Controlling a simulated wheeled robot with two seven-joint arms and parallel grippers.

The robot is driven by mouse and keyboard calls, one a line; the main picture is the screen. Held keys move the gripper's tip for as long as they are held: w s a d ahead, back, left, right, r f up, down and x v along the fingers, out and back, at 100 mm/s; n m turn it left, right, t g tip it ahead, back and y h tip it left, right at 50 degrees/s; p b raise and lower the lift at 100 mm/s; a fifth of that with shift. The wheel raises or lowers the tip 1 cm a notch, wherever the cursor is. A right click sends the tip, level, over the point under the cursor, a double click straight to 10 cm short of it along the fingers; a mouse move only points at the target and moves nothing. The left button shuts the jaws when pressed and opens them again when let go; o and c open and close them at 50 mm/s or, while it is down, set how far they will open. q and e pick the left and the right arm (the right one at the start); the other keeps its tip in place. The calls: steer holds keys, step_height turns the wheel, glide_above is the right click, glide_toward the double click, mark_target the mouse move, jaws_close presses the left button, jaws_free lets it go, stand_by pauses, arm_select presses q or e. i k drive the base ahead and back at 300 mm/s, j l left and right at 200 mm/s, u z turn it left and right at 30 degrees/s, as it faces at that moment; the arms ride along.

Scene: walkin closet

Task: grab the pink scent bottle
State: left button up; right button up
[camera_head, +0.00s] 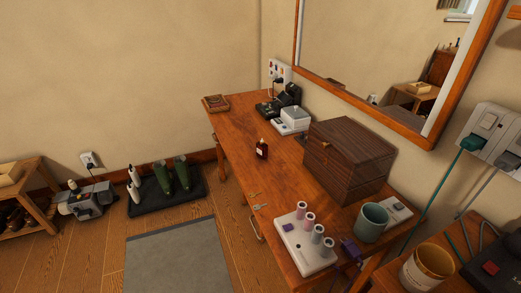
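A small dark red bottle (262,149) with a dark cap and a pale label stands upright near the left edge of the wooden table (238,120). It is the only scent-type bottle I can make out there, and it looks dark red rather than clearly pink. Nothing touches it. A small purple item (351,249) lies near the table's front right part; I cannot tell what it is. Neither of my grippers is in view.
A dark wooden box (345,165) stands right of the bottle. A white tray with upright pink and grey cylinders (305,242) and a teal cup (371,222) are nearer. A white-lidded device (292,118) sits behind. A mirror (385,50) hangs above. A grey mat (178,262) covers open floor.

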mark_target(262, 148)
steer(key=i+j+z, duration=0.65)
steer(key=j, duration=0.2)
steer(key=i+j+z, duration=0.1)
steer(key=j+z, duration=0.15)
steer(key=i+j+z, duration=0.2)
steer(key=j, duration=0.25)
steer(key=j+z, duration=0.45)
steer(key=j, duration=0.3)
